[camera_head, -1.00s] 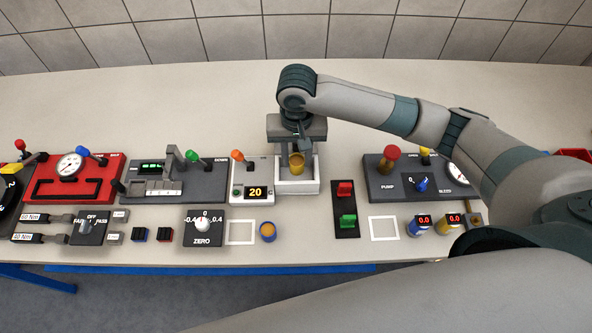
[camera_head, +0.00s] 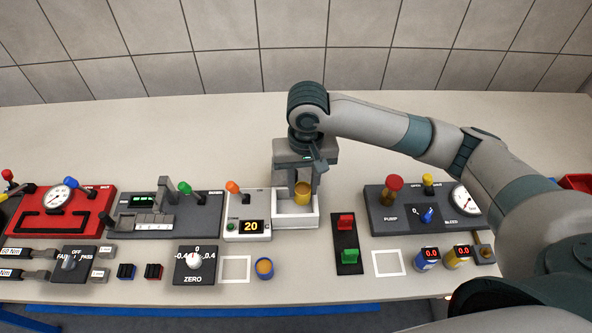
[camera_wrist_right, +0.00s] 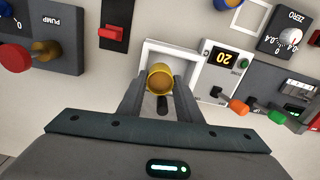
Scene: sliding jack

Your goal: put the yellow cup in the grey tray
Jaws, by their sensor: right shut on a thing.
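The yellow cup (camera_head: 303,194) is between the fingers of my right gripper (camera_head: 301,184), which is shut on it. The cup looks upright. In the head view it overlaps the back of the light grey tray (camera_head: 296,222). I cannot tell whether it touches the tray floor or hangs just above it. In the right wrist view the cup's open rim (camera_wrist_right: 160,80) shows between the two dark fingers, with the tray wall (camera_wrist_right: 178,45) beyond and around it. My left gripper is not in view.
A panel with a display reading 20 (camera_head: 251,227) stands close left of the tray. A red and green switch block (camera_head: 347,243) and the pump panel (camera_head: 413,212) are to the right. A blue cup (camera_head: 265,268) stands in front. The table behind is clear.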

